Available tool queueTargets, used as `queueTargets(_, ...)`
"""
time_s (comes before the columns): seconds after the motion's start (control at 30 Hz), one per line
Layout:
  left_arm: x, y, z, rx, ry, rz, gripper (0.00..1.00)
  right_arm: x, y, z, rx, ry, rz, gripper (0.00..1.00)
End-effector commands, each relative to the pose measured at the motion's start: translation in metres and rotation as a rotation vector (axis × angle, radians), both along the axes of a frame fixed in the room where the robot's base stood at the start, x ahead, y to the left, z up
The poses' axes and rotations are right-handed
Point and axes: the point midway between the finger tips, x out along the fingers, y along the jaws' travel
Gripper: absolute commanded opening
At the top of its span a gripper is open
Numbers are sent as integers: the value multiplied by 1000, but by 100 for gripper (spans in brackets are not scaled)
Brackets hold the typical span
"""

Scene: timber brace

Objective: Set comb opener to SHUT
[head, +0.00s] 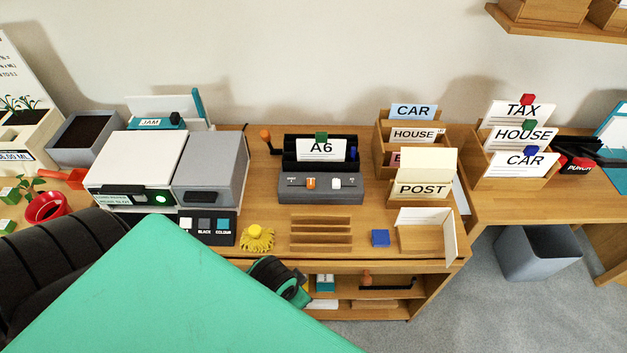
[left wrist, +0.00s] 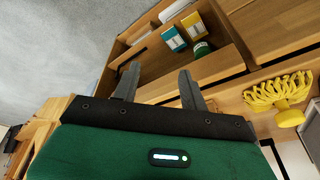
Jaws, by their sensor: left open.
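A dark grey machine (head: 320,189) stands at the middle of the desk in the head view, with an orange slider (head: 311,184) and a white slider on its front panel. An orange-tipped lever (head: 266,136) stands at its left. I see no readable SHUT mark, and cannot tell which control is the comb opener's. My left gripper (left wrist: 158,84) is open and empty in the left wrist view, facing the shelf below the desk top. In the head view my green and black left arm is at the desk's front edge, apart from the machine; its fingers are hidden there.
A yellow tufted thing (head: 257,239), a slotted wooden rack (head: 320,231) and a blue block (head: 380,238) lie in front of the machine. A printer (head: 137,166) stands left, wooden card holders (head: 403,151) right. An open shelf (head: 345,294) is below.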

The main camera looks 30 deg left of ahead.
Motion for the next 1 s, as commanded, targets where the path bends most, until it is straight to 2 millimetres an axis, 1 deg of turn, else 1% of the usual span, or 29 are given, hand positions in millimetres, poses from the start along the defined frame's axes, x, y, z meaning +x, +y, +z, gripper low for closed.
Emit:
queueTargets(0.03, 11, -4, 18, 2, -22, -69, 44, 0, 2, -2, 2, 0, -1, 36)
queueTargets(0.1, 22, -11, 28, 7, -30, -174, 44, 0, 1, -3, 1, 0, 0, 36)
queueTargets(0.2, 37, -19, 34, 18, -40, -312, 44, 0, -2, -3, -2, 1, 1, 36)
queueTargets(0.37, 66, -28, 39, 48, -55, -552, 44, 0, -6, -3, -7, 1, 2, 36)
queueTargets(0.57, 111, -31, 47, 117, -66, -929, 44, 0, -6, -3, -7, 1, 2, 36)
queueTargets(0.6, 121, -30, 49, 134, -66, -1007, 44, 0, -6, -3, -7, 1, 2, 36)
queueTargets(0.77, 153, -19, 58, 196, -56, -1278, 44, 0, -6, -4, -7, 1, 2, 36)
queueTargets(0.87, 174, -7, 67, 235, -41, -1436, 44, 0, -6, -4, -7, 1, 2, 36)
queueTargets(1.0, 205, 18, 85, 290, -12, -1663, 44, -1, -6, -4, -7, 1, 2, 36)
